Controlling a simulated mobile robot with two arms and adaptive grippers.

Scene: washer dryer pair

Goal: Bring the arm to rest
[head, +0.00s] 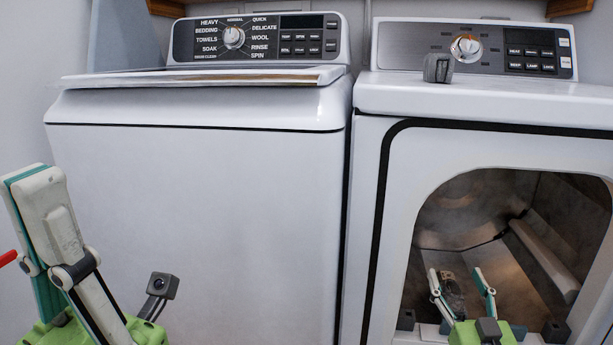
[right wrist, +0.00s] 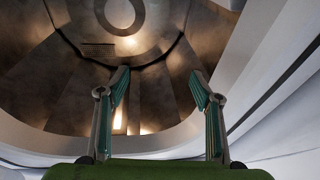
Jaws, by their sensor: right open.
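The dryer (head: 480,97) stands on the right with its round-topped opening uncovered. My right gripper (head: 462,277) is at the lower part of this opening, with its two fingers spread and nothing between them. In the right wrist view its fingers (right wrist: 160,85) are wide apart in front of the metal drum (right wrist: 155,95), which looks empty where it shows. My left gripper (head: 35,180) is raised close to the camera at the left, in front of the washer (head: 200,220). Its fingers overlap from this angle, so their gap is hidden. I see nothing held in it.
The washer lid (head: 200,77) lies flat and looks shut. A small dark grey block (head: 438,67) is on the dryer's top edge. The opening's rim (right wrist: 250,60) runs close to the right gripper's right side. Walls are behind and left of the machines.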

